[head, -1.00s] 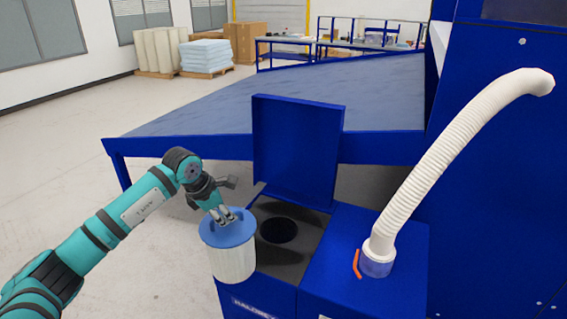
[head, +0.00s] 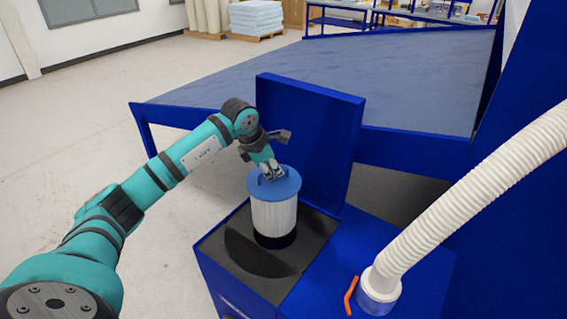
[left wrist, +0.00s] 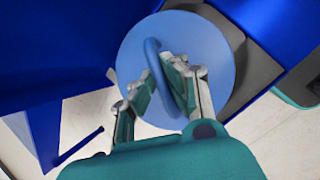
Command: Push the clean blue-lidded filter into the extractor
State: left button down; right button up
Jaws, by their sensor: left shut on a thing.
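The white pleated filter (head: 274,217) with a blue lid (head: 262,188) stands upright over the dark top of the blue extractor (head: 222,282). Its lower end is at the round opening; I cannot tell how far it is inside. My left gripper (head: 272,174) is shut on the handle on the lid, from above. In the left wrist view the fingers (left wrist: 172,88) close around the curved blue handle (left wrist: 153,60). The filter body is hidden beneath the lid there. The extractor's hinged cover (head: 310,135) stands open behind the filter. My right gripper is not in view.
A white corrugated hose (head: 480,195) rises from the extractor's right part, with an orange lever (head: 350,296) beside its collar. A large blue-framed table (head: 400,90) stands behind. The floor at the left is clear.

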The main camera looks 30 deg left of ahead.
aim_at(273, 181)
pick_arm(q)
jog(key=shift+f, duration=0.15)
jog(key=shift+s+f+b, duration=0.1)
jog(key=shift+f+b, duration=0.35)
jog(key=shift+f, duration=0.05)
jog(key=shift+f+b, duration=0.45)
jog(key=shift+f, duration=0.65)
jog(key=shift+f+b, duration=0.3)
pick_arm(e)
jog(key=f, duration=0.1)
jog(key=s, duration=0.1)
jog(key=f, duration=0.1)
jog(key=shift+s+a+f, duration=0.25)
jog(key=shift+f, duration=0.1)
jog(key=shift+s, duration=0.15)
